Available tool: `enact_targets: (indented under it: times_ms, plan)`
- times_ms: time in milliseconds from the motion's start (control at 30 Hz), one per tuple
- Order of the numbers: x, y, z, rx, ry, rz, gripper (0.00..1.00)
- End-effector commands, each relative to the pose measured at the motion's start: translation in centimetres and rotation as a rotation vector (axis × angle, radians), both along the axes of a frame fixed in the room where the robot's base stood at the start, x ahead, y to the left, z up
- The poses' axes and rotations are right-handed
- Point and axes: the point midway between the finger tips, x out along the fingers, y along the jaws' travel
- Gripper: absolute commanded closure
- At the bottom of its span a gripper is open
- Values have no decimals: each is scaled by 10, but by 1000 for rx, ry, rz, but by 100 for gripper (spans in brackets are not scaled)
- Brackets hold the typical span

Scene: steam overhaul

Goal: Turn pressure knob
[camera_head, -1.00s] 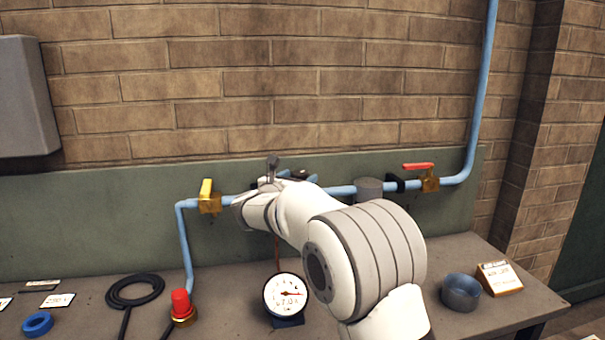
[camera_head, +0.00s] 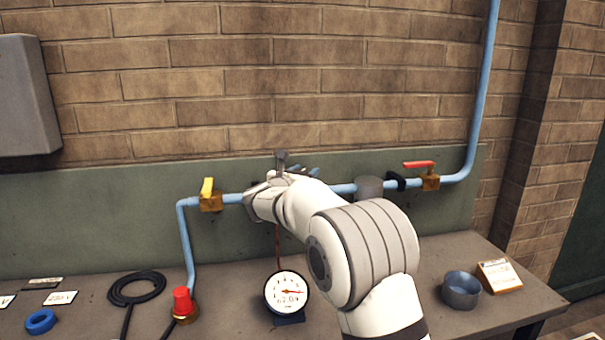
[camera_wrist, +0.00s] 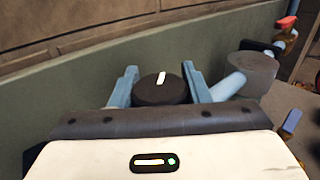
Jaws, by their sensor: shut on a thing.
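The pressure knob (camera_wrist: 160,90) is a dark round cap with a white pointer mark, seen in the wrist view between the two light blue fingers of my gripper (camera_wrist: 160,88). The fingers are shut on it from the left and right sides. In the head view my own arm hides the knob, and my gripper (camera_head: 290,172) is only partly visible at the blue pipe (camera_head: 341,189). The round white gauge (camera_head: 287,292) on the bench has a red needle pointing right and reads about 62.0.
A yellow-handled valve (camera_head: 210,200) sits left of my gripper on the pipe, and a red-handled valve (camera_head: 429,180) on the right. A grey cylinder (camera_head: 369,187) is close by on the right. A red-capped fitting (camera_head: 182,303), black cable (camera_head: 137,289) and blue-grey cup (camera_head: 461,290) are on the bench.

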Motion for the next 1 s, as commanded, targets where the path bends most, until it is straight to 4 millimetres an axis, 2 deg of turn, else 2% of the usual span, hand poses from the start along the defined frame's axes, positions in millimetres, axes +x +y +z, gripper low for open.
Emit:
enact_targets:
  times_ms: [133,467,1000]
  plan:
    - [0,0,0,0,0,0,80]
    - [0,1,-3,2,-3,56,80]
    - [1,7,-9,3,-8,425,80]
